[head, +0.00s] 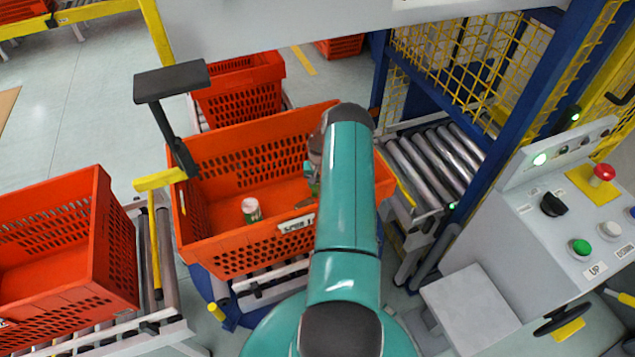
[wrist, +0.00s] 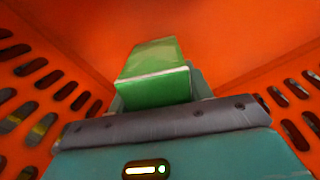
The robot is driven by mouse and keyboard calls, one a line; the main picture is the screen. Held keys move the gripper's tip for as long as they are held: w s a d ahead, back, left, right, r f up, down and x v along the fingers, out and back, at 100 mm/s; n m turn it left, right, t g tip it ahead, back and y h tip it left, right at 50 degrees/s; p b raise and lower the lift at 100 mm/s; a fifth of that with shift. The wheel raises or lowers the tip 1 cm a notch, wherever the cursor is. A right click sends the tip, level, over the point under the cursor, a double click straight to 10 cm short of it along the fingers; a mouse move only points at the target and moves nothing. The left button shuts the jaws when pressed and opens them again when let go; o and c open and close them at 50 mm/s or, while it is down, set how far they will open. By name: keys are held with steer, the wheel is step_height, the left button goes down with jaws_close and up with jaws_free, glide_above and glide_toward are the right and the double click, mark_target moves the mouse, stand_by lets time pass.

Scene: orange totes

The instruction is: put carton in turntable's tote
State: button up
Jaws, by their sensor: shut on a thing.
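A green carton (wrist: 155,85) with a pale edge is held by my gripper (wrist: 158,104), which is shut on it, in the wrist view. Orange slotted tote walls surround it there. In the head view, my teal arm reaches down into the right part of the middle orange tote (head: 245,248), which sits on rollers over a blue round base, the turntable (head: 232,312). A bit of green by my gripper shows near the tote's right side; the arm hides most of it. I cannot tell whether the carton touches the tote floor.
A white and green can (head: 251,210) stands in the middle tote, left of my arm. Another orange tote (head: 122,250) is on the left conveyor, and one (head: 240,92) is behind. A black-topped post (head: 170,82) rises at the tote's left. A control panel (head: 570,215) and blue frame are right.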

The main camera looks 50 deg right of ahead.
steer(key=shift+f, duration=0.15)
steer(key=o, duration=1.3)
steer(key=shift+s, duration=0.1)
step_height(320, 180, up, 12)
steer(key=shift+r, duration=0.15)
